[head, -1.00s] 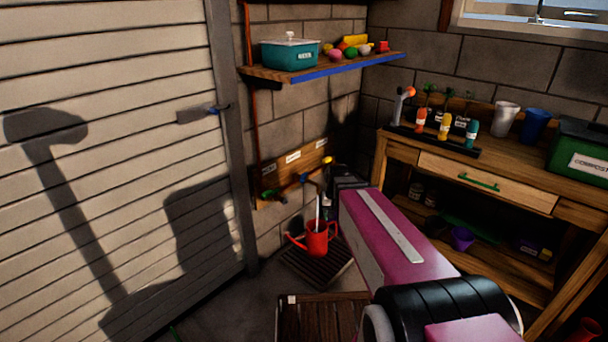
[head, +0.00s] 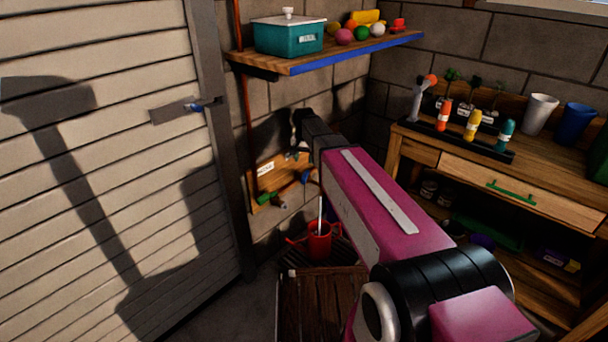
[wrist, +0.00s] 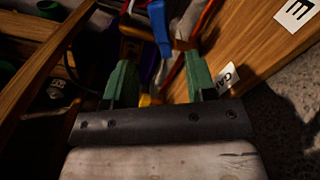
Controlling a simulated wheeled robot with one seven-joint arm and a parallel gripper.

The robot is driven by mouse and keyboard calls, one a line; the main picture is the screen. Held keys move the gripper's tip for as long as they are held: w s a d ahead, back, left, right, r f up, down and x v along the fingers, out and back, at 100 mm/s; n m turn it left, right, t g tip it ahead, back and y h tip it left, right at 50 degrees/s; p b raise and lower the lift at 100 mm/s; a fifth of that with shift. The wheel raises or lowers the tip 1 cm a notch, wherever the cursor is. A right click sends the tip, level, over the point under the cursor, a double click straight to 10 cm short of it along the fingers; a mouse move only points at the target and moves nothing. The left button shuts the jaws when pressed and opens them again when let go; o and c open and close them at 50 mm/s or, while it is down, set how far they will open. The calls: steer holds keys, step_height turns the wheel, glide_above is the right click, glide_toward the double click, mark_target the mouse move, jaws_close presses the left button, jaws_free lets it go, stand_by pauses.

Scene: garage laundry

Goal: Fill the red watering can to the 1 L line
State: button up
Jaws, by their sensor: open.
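The red watering can (head: 319,245) stands upright on a dark slatted grate below the wall taps, with a pale upright stick in its opening. Its water level and any 1 L line cannot be made out. The wooden tap board (head: 266,172) carries labels, a green tap handle (head: 269,196) and a blue one (head: 306,177); my arm covers its right part. In the wrist view my gripper (wrist: 160,82) is open, its green fingers apart with nothing clearly held between them. A blue lever (wrist: 160,28) is just beyond the fingers, and the labelled board (wrist: 265,45) is at right.
A shelf (head: 330,57) with a teal box (head: 287,36) and coloured balls juts out above my arm. A workbench (head: 480,165) with bottles and cups stands at right. A wooden slatted platform (head: 318,305) lies in front of the can. A slatted door (head: 100,170) is at left.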

mark_target(304, 176)
step_height(304, 176, down, 9)
steer(key=shift+r, duration=0.1)
stand_by(0.3)
jaws_close()
